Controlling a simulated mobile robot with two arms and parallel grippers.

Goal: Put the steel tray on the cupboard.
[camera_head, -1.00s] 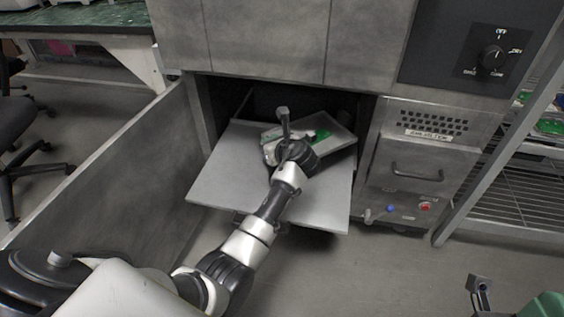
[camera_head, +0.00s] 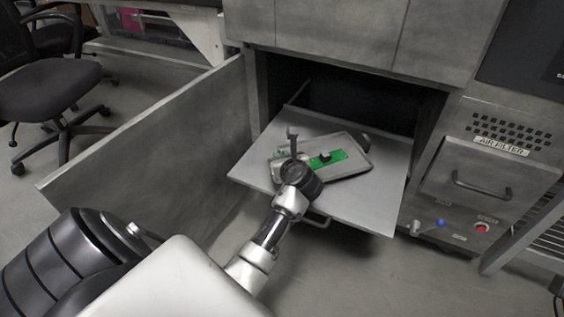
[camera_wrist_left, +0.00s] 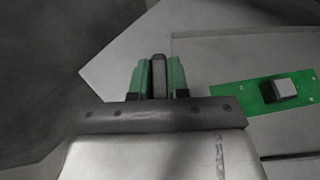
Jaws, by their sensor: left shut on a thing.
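The steel tray (camera_head: 358,163) is a shallow grey rectangle at the front of the cupboard (camera_head: 325,35), over a pulled-out grey shelf (camera_head: 365,205). A green board (camera_head: 330,159) with a small block lies in it; the tray (camera_wrist_left: 220,60) and board (camera_wrist_left: 262,97) also show in the left wrist view. My left gripper (camera_head: 281,155) is shut on the tray at its left end, partly hidden by my wrist. Its green fingers (camera_wrist_left: 158,80) are close together in the wrist view. I cannot tell whether the tray touches the shelf. My right gripper is not in view.
A large grey door (camera_head: 150,150) stands open left of the shelf. A panel with a handle, a blue knob and a red button (camera_head: 481,228) is at the right. A black chair (camera_head: 45,85) stands at the far left. The floor in front is clear.

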